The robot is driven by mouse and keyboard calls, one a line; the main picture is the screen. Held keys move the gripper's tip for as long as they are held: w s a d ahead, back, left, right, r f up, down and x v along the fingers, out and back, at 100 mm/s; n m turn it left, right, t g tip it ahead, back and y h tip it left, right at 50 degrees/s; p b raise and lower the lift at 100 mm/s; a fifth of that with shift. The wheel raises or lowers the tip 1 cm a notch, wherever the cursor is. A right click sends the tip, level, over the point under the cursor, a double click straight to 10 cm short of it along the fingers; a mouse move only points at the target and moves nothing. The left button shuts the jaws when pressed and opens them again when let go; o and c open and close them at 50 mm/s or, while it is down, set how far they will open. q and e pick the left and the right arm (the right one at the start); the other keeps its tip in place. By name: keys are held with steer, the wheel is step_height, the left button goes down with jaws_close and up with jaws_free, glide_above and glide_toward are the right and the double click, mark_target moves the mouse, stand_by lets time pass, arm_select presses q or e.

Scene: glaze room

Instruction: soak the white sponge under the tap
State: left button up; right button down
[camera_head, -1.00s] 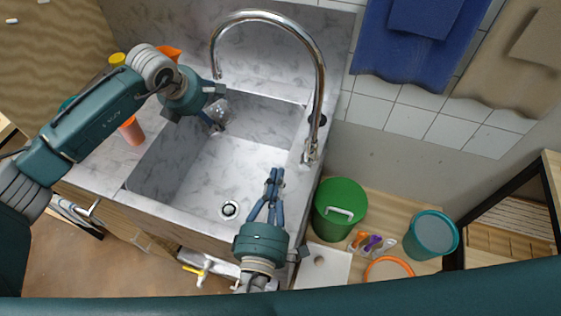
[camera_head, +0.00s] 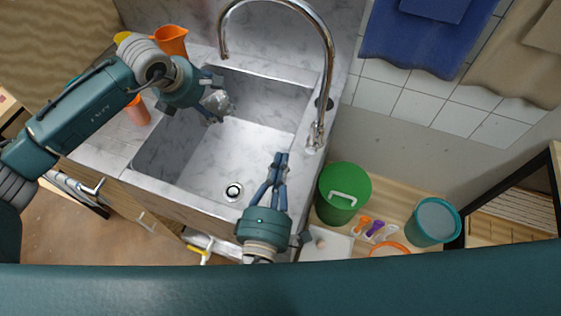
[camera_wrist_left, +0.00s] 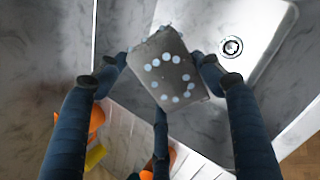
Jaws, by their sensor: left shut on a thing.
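My left gripper (camera_head: 212,112) is shut on a small grey-white block, the sponge (camera_head: 217,101). It holds the sponge over the back left part of the sink (camera_head: 258,150). In the left wrist view the sponge (camera_wrist_left: 168,72) sits between the two fingertips, with a ring of pale dots on its face. The chrome tap (camera_head: 329,90) arches over the sink, and its spout end appears above the sponge in the picture. I see no water running. My right gripper (camera_head: 279,156) is over the sink's front right part, its fingers close together and empty.
An orange jug (camera_head: 171,41) and an orange cup (camera_head: 137,111) stand on the counter left of the sink. A green bin (camera_head: 343,190) and a teal bucket (camera_head: 434,221) stand at right. The drain (camera_head: 233,191) and sink floor are clear.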

mark_target(203, 118)
arm_select(q)
steer(key=shift+s+a, duration=0.3)
steer(key=shift+s, duration=0.3)
steer(key=shift+s+a, duration=0.3)
steer(key=shift+s, duration=0.35)
steer(key=shift+s+a, duration=0.3)
steer(key=shift+s, duration=0.3)
steer(key=s+a+r, duration=0.2)
steer(key=s+r, duration=0.2)
steer(key=shift+s, duration=0.25)
stand_by(1.2)
